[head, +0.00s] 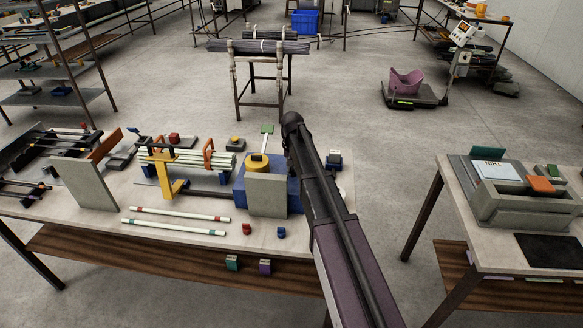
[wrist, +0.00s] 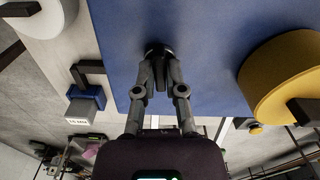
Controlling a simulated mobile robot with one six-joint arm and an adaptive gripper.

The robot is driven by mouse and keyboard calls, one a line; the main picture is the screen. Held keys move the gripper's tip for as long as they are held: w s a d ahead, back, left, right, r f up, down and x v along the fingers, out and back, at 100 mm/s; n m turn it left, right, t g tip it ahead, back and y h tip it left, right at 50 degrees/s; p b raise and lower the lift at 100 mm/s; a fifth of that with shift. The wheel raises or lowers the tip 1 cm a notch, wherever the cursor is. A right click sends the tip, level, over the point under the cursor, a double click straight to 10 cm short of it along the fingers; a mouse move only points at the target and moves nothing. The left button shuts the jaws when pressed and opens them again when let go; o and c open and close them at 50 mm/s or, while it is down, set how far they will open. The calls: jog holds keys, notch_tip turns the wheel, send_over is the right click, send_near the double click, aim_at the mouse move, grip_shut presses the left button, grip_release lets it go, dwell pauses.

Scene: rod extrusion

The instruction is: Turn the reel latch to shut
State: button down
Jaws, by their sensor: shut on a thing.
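The reel station is a blue board (head: 240,197) with a yellow reel (head: 257,163) on the right half of the left bench. In the wrist view the blue board (wrist: 205,40) fills the middle, and the yellow reel (wrist: 275,80) is at the right. A small dark knob (wrist: 158,48), seemingly the reel latch, stands on the board. My gripper (wrist: 158,62) is shut on this dark knob, its fingertips on either side. The knob's lower part and exact turn angle are hard to tell. In the head view my arm hides the gripper and the latch.
A grey upright plate (head: 267,196) stands in front of the reel. A small blue-and-grey block (wrist: 86,103) sits beside the board. Striped rods (head: 180,214) and small red and blue blocks lie at the bench front. A yellow clamp frame (head: 168,174) stands left.

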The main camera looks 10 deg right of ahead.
jog(key=n, duration=0.3)
jog(key=shift+n, duration=0.4)
jog(key=n, duration=0.4)
jog(key=shift+n, duration=0.3)
jog(key=n, duration=0.4)
jog(key=shift+n, duration=2)
jog(key=c, duration=0.7)
grip_release()
jog(key=shift+m, duration=0.4)
